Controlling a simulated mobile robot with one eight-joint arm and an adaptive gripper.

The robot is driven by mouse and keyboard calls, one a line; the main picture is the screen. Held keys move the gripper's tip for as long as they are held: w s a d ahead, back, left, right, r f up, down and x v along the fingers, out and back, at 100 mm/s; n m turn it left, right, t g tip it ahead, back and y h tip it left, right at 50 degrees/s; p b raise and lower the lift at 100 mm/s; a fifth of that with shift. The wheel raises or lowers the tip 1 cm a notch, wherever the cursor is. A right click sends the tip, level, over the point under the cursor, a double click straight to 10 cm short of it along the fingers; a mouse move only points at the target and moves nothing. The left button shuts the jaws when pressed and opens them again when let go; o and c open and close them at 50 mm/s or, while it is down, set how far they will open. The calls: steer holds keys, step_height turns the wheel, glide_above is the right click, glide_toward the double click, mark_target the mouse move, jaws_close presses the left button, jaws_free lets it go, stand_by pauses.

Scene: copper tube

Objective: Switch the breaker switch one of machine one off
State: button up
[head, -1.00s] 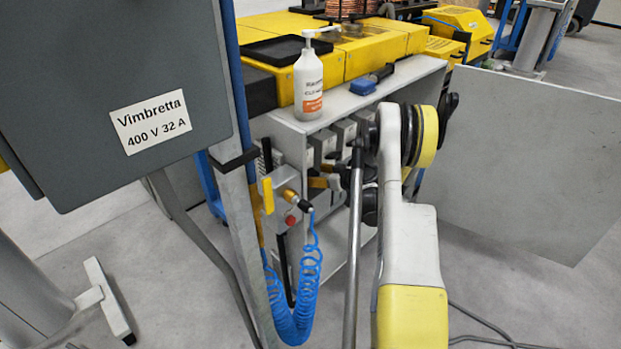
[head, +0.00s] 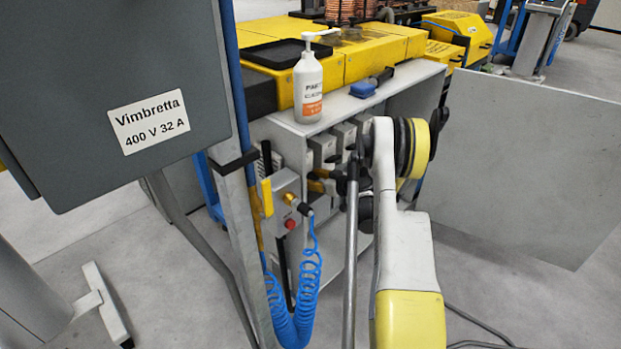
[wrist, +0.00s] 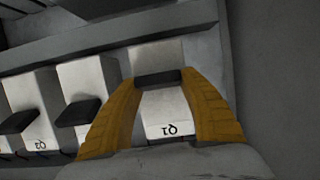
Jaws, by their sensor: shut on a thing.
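A row of pale breakers with black switch levers shows in the wrist view. My gripper (wrist: 158,78) has its two yellow-brown fingers closed around the black switch lever (wrist: 157,76) of the rightmost breaker (wrist: 162,110) in that view. A dark label at the breaker's lower end appears upside down. Two more breakers, each with a black lever (wrist: 78,112) (wrist: 17,122), stand to its left. In the head view the grey breakers (head: 345,136) sit inside an open grey cabinet (head: 405,88). My gripper (head: 321,184) is at them, partly hidden behind my arm.
A white pump bottle (head: 308,88) and a blue brush (head: 363,89) stand on the cabinet top. A blue coiled hose (head: 300,300) hangs in front, left of my arm. A grey box labelled Vimbretta (head: 110,70) fills the upper left. A grey panel (head: 530,165) is at the right.

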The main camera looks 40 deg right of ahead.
steer(key=shift+f+t, duration=0.25)
steer(key=shift+t, duration=0.55)
steer(key=o, duration=1.2)
steer(key=shift+w, duration=0.1)
steer(key=s, duration=0.4)
steer(key=s+r, duration=0.1)
steer(key=s, duration=0.3)
steer(key=s+d+r, duration=0.1)
steer(key=s, duration=0.2)
steer(key=shift+s, duration=0.4)
